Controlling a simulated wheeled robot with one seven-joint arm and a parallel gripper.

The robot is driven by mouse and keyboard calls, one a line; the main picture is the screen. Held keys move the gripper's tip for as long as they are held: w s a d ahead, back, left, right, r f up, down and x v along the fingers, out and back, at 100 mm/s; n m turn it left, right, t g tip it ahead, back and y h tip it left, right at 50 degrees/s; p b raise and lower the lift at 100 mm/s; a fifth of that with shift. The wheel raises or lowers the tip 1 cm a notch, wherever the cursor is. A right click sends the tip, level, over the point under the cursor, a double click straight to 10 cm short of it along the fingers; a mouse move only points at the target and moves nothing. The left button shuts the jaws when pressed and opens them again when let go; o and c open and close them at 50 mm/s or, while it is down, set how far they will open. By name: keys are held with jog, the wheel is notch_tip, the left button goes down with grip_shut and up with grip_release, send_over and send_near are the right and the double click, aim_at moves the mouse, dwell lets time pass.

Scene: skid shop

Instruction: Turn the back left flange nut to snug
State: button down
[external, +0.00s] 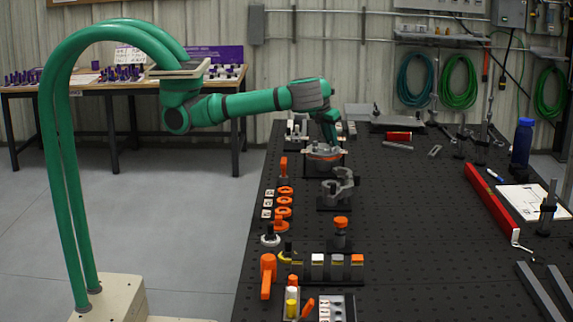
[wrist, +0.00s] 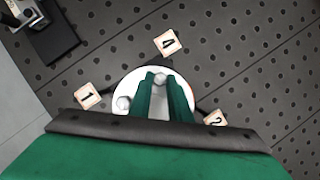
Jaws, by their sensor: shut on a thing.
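The round flange (external: 323,157) with an orange band sits on a stand near the left edge of the dark bench in the external view. In the wrist view its pale round top (wrist: 132,84) is partly covered by my gripper. My gripper (wrist: 160,82) points down over it, its green fingers shut on a grey flange nut (wrist: 160,76) at the top rim. A second grey nut (wrist: 123,102) shows at the left of the disc, apart from the fingers. The front of the flange is hidden by my gripper. In the external view my gripper (external: 331,136) is above the flange.
Numbered tiles surround the flange: one (wrist: 87,95) at left, one (wrist: 169,43) above, one (wrist: 214,118) at right. A grey bracket (external: 340,186) stands close in front. Orange rings (external: 284,200) line the left edge.

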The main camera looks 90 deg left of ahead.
jog(key=m, duration=0.1)
jog(key=m+h, duration=0.1)
jog(key=m, duration=0.1)
jog(key=m+t, duration=0.1)
jog(key=shift+s+a+r, duration=0.1)
jog(key=shift+s+a, duration=0.05)
jog(key=shift+a, duration=0.1)
jog(key=shift+a+m+t+h, duration=0.15)
jog(key=shift+m+h, duration=0.3)
jog(key=shift+m, duration=0.6)
jog(key=shift+m+t+h, duration=0.15)
jog(key=shift+m+h, duration=0.3)
jog(key=shift+m, duration=0.6)
jog(key=c, duration=1.6)
grip_release()
jog(key=shift+c, duration=0.2)
jog(key=v, duration=1)
jog(key=shift+r, duration=0.4)
jog(key=shift+s, duration=0.15)
